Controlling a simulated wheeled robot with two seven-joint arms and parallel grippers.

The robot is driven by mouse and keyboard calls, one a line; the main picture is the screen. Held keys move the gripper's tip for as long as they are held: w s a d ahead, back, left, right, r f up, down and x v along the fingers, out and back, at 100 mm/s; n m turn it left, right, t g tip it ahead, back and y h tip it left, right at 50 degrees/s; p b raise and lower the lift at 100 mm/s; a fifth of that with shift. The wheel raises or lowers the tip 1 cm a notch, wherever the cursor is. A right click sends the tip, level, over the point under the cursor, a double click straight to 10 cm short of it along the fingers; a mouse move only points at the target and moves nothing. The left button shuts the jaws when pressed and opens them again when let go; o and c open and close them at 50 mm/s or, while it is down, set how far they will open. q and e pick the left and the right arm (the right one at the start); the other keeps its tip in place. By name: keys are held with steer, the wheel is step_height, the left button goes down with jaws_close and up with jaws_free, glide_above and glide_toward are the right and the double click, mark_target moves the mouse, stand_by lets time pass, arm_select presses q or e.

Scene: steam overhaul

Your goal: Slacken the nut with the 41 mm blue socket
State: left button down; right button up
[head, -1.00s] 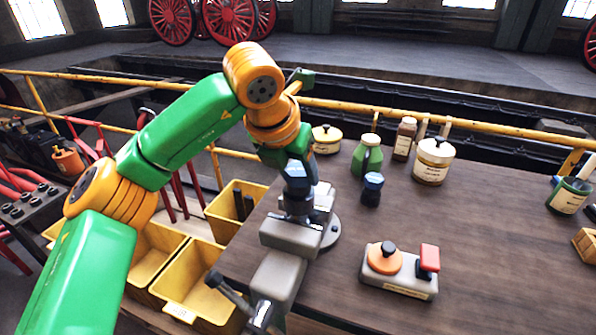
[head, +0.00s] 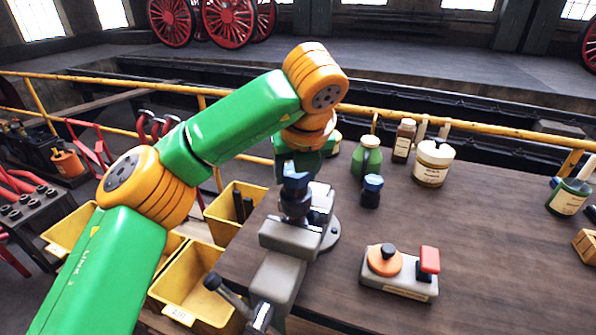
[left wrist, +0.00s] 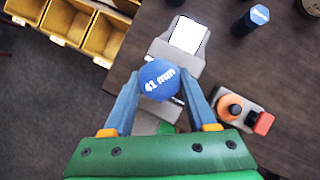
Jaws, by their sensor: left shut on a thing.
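The 41 mm blue socket (head: 295,203) stands upright over the grey vise (head: 290,238), with a dark body and a blue top. In the left wrist view its blue cap (left wrist: 160,80) reads "41 mm". My left gripper (head: 297,182) is above it, pointing down; in the left wrist view the fingers (left wrist: 162,83) are closed on either side of the socket. The nut is hidden under the socket, and I cannot tell how far the socket sits over it. My right gripper is not in view.
Another blue-topped socket (head: 371,192) stands on the wooden bench (head: 480,230). A control box (head: 400,285) with orange and red knobs lies in front. A green bottle (head: 367,157) and a cream jar (head: 433,162) stand behind. Yellow bins (head: 190,290) are at the left.

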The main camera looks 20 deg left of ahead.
arm_select(q)
steer(key=shift+a+r+p, duration=0.1)
steer(key=shift+r+p, duration=1.8)
steer(key=shift+r, duration=0.25)
steer(key=shift+f, duration=0.1)
